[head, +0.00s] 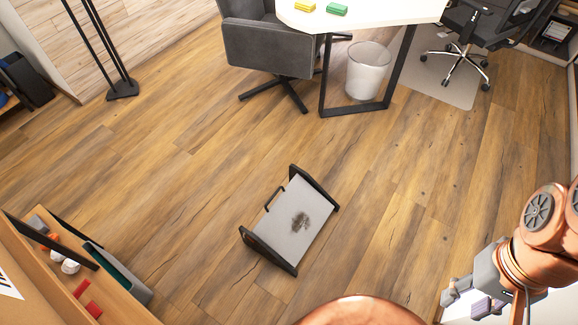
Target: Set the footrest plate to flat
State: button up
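The footrest (258,248) stands on the wood floor near the middle of the head view. It has two black side frames and a light grey plate (311,226) between them, with a dark smudge on the plate. A thin black bar or handle shows along the plate's upper left edge. The plate looks sloped, but its exact angle is hard to tell from above. My gripper (472,295) is at the lower right, well apart from the footrest.
The floor around the footrest is clear. A wooden shelf unit (112,300) with small items stands at the lower left. Behind are a grey chair (268,48), a white table (385,12), a waste bin (367,72) and a black stand (122,89).

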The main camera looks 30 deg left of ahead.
aim_at(290, 226)
jog(key=z, duration=0.05)
jog(key=i, duration=0.9)
jog(key=u, duration=0.7)
jog(key=i, duration=0.5)
jog(key=u, duration=2.65)
